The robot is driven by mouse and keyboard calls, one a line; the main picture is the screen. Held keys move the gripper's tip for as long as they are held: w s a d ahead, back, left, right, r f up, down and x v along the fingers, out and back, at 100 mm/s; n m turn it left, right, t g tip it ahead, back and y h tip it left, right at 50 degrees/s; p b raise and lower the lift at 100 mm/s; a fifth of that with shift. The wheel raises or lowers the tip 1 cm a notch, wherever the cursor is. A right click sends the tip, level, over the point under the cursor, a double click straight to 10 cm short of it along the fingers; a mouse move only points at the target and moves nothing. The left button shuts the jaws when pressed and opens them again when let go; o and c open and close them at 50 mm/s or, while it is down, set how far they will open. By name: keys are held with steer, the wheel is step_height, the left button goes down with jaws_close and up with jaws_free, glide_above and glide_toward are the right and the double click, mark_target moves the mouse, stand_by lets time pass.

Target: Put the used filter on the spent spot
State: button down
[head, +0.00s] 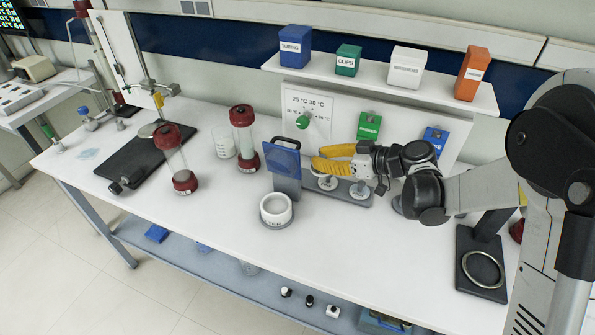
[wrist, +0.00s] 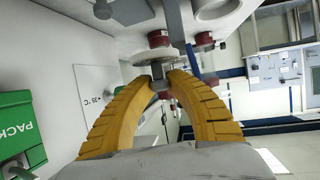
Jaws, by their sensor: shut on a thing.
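My gripper (head: 316,165), with yellow ribbed fingers, is above the bench just right of a blue panel (head: 286,158) on a grey stand. In the wrist view its fingertips (wrist: 160,78) are closed on a small grey piece. A pale round disc (wrist: 155,56) sits at the tips, seemingly the used filter. In the head view the held thing is hidden or too small to make out. A white round cup (head: 276,209) with a dark base and unreadable label stands in front of the panel. I cannot make out which place is the spent spot.
Two red-capped clear columns (head: 245,140) (head: 176,160) and a clear beaker (head: 224,143) stand to the left. The front middle bench is clear.

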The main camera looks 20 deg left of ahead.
steer(key=w+a+f+b, duration=0.1)
steer(key=w+a+f, duration=0.1)
steer(key=a, duration=0.1)
steer(key=w+a+f+b, duration=0.1)
steer(key=w+a+f, duration=0.1)
steer(key=w+a+f+b, duration=0.1)
steer(key=w+a+f, duration=0.1)
steer(key=a, duration=0.1)
steer(key=shift+w+a+f, duration=0.1)
steer(key=shift+a+f, duration=0.25)
steer(key=shift+f+b, duration=1.1)
steer(key=shift+f, duration=0.75)
steer(key=shift+f, duration=0.25)
steer(key=c, duration=1.4)
jaws_free()
steer(key=shift+o, duration=0.3)
steer(key=shift+r, duration=0.15)
steer(key=shift+d+r, duration=0.15)
steer(key=shift+r, duration=0.1)
steer(key=p+v, duration=0.3)
steer(key=v, duration=0.8)
steer(key=shift+d, duration=0.35)
